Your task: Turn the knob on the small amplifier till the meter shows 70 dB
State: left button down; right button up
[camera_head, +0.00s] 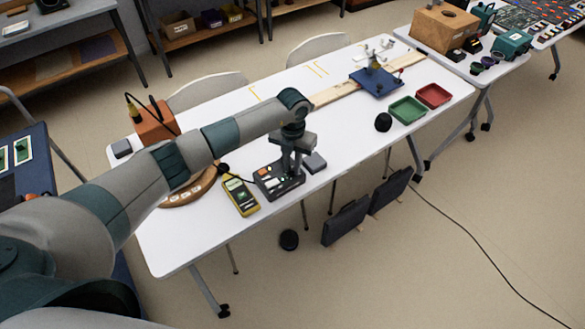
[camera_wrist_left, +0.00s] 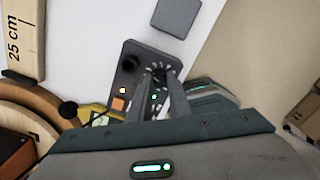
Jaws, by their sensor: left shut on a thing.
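The small amplifier (camera_head: 268,184) is a dark box with coloured buttons near the front edge of the white table. My left gripper (camera_head: 290,168) points down over its right part. In the left wrist view my left gripper (camera_wrist_left: 158,84) has its fingers closed on the dark knob (camera_wrist_left: 159,69) on the amplifier (camera_wrist_left: 129,68), with pale scale marks around it. The yellow meter (camera_head: 240,197) lies just left of the amplifier; its reading is too small to make out. My right gripper is in neither view.
A small grey block (camera_head: 315,162) lies right of the amplifier. An orange box (camera_head: 154,122) with a cable stands at the table's left end. A black round thing (camera_head: 383,122), a green tray (camera_head: 407,110) and a red tray (camera_head: 433,95) are farther right. The table's middle is clear.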

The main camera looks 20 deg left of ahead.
aim_at(292, 168)
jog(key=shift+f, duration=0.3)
pick_arm(q)
jog(key=c, duration=1.6)
grip_release()
jog(key=shift+c, duration=0.2)
